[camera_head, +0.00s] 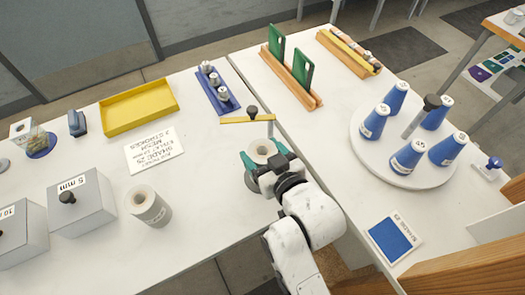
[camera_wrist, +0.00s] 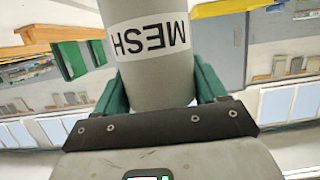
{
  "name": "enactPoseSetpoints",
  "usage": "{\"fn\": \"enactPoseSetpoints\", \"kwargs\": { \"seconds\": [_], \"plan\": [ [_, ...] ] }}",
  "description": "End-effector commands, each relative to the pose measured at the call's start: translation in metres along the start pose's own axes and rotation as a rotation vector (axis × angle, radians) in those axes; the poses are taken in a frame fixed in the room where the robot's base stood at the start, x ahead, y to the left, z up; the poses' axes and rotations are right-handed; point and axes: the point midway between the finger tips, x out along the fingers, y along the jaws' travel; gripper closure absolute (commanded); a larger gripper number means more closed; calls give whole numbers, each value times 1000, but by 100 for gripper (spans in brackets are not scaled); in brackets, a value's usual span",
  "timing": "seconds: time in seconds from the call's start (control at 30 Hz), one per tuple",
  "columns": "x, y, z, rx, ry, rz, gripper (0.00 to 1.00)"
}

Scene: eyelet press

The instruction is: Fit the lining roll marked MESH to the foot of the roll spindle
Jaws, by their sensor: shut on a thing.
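A pale grey roll (camera_head: 262,150) with an open top hole is held between the green fingers of my gripper (camera_head: 263,157). In the wrist view the roll (camera_wrist: 156,75) carries a white label reading MESH, upside down, and sits between both fingers (camera_wrist: 165,95). A round grey base (camera_head: 258,183) shows partly below the roll and my gripper. A thin post (camera_head: 270,130) and a yellow bar (camera_head: 247,119) with a black knob (camera_head: 252,111) stand just behind. Whether the roll is around a spindle, or touches the base, I cannot tell.
Another grey roll (camera_head: 148,207) stands at left by the grey boxes (camera_head: 82,207). A yellow tray (camera_head: 138,106), white card (camera_head: 154,150) and blue rack (camera_head: 219,92) lie beyond. At right, a white turntable (camera_head: 370,158) carries several blue cones. Bare table lies left of my gripper.

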Motion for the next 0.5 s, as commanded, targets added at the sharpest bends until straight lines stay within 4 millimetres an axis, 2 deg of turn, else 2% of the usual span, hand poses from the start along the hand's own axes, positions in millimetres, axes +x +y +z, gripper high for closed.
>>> {"fn": "enactPoseSetpoints", "kwargs": {
  "seconds": [0.5],
  "plan": [
    [3, 0, 9, 0, 1, 0, 64]
  ]
}}
